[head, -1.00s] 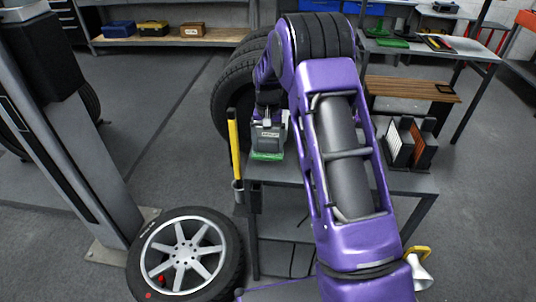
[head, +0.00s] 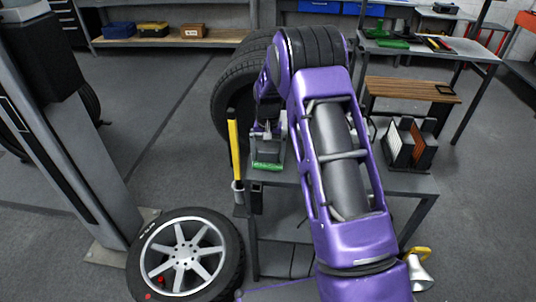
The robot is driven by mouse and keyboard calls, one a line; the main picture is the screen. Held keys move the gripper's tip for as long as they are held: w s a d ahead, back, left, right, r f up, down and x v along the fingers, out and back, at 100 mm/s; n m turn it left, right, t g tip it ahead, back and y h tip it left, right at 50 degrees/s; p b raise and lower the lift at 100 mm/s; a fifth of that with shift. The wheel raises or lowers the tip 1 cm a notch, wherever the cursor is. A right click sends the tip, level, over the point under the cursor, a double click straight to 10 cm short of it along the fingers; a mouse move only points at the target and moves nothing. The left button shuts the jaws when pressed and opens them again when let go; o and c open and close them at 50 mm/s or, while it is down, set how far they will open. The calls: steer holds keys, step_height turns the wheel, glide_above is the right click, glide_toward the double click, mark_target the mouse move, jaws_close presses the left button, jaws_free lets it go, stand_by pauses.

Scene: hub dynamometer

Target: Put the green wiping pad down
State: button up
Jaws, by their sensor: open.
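The green wiping pad (head: 267,166) is at the left end of the grey work table (head: 408,183), low against its top, near the front-left corner. It looks flat and level. My gripper (head: 268,154) is directly above the pad, pointing down, and its jaws are open. The pad's grey upper part sits between or just under the fingers; the exact gap is too small to see. Whether the pad's underside fully touches the table top is hard to tell from this view.
A yellow-handled tool (head: 234,145) stands upright in a holder at the table's left edge. A rack of panels (head: 410,145) stands on the table at right. Tyres (head: 232,95) stand behind. A wheel (head: 188,252) lies on the floor at lower left.

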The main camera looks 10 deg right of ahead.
mark_target(268, 150)
step_height(268, 150, up, 12)
steer(key=shift+r+p, duration=0.2)
steer(key=shift+p, duration=0.1)
stand_by(0.3)
